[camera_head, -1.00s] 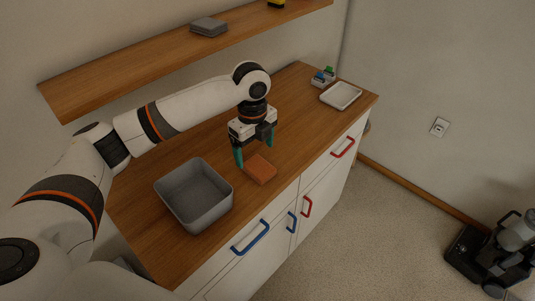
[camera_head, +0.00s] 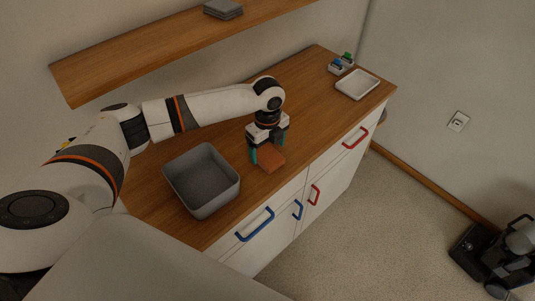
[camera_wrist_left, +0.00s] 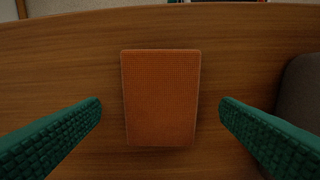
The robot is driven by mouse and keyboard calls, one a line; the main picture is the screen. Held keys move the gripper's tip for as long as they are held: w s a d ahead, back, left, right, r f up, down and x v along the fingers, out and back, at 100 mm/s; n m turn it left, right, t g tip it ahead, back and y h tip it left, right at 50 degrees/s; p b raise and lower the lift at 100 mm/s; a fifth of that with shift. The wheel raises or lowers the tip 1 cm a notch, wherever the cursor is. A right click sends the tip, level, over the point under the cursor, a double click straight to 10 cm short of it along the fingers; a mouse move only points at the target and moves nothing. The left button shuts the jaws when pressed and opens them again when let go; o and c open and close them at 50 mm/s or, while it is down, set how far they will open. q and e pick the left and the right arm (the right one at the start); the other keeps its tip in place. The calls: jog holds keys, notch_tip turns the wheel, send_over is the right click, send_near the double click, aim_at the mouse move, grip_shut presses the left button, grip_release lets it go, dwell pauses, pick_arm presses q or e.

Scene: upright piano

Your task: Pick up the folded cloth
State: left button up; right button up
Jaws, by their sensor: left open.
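The folded cloth (camera_head: 270,160) is a flat orange rectangle with a textured top, lying on the wooden countertop near its front edge. In the left wrist view the cloth (camera_wrist_left: 161,98) lies centred between my fingers, its long side running away from the camera. My left gripper (camera_head: 268,151) is open right over the cloth, pointing down, with its green fingers on either side. In the left wrist view the fingertips (camera_wrist_left: 161,101) are apart from the cloth, with a gap of bare wood on each side. My right gripper is not in view.
A grey open bin (camera_head: 202,181) stands left of the cloth on the countertop (camera_head: 222,128). A white tray (camera_head: 357,84) and a small holder with blue and green items (camera_head: 341,65) are at the far right end. A shelf (camera_head: 170,60) with a grey stack (camera_head: 223,9) hangs above.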

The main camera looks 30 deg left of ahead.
aim_at(267, 154)
pick_arm(q)
jog(key=shift+f, duration=1.25)
jog(key=c, duration=1.1)
jog(key=shift+o, duration=0.2)
jog(key=shift+r, duration=0.15)
notch_tip(267, 154, up, 8)
jog(key=shift+r+b, duration=0.2)
jog(key=shift+b, duration=0.5)
jog(key=shift+r, duration=0.7)
jog(key=shift+o, duration=1)
jog(key=shift+c, duration=0.6)
